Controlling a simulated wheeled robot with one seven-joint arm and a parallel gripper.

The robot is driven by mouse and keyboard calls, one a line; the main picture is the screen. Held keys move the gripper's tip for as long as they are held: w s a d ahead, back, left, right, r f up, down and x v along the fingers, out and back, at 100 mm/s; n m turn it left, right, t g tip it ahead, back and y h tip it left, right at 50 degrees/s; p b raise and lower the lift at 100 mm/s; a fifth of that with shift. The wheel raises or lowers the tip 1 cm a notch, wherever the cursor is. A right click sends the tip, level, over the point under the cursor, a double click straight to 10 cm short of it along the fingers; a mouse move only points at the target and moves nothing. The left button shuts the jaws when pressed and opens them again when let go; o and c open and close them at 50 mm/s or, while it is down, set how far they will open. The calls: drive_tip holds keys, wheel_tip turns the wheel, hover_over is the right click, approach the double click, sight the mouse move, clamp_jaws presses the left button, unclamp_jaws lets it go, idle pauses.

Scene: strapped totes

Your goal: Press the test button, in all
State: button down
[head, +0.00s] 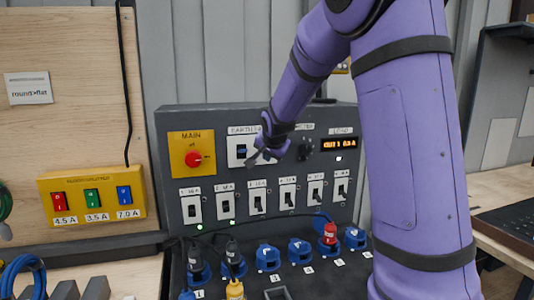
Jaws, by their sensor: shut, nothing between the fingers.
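The test button cannot be made out; the gripper and wrist cover part of the unit's right side.
A yellow MAIN plate with a red knob (193,159) is left of the unit. A lit display (340,143) is at right. Several breakers (257,203) line up below, two with green lights. Blue sockets (267,257), some with plugs, stand in front. My arm blocks the right side.

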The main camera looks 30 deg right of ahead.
drive_tip(key=shift+w+d, duration=0.2)
drive_tip(key=shift+w, duration=0.35)
idle(0.7)
drive_tip(key=shift+s+a, duration=0.1)
idle(0.3)
drive_tip(key=shift+s+a, duration=0.2)
drive_tip(key=shift+s, duration=0.45)
drive_tip(key=shift+s, duration=0.1)
drive_tip(key=shift+s+a, duration=0.2)
drive_tip(key=shift+s, duration=0.55)
drive_tip(key=shift+s+a, duration=0.25)
drive_tip(key=shift+s, duration=0.55)
drive_tip(key=shift+s+a, duration=0.2)
drive_tip(key=shift+s, duration=0.55)
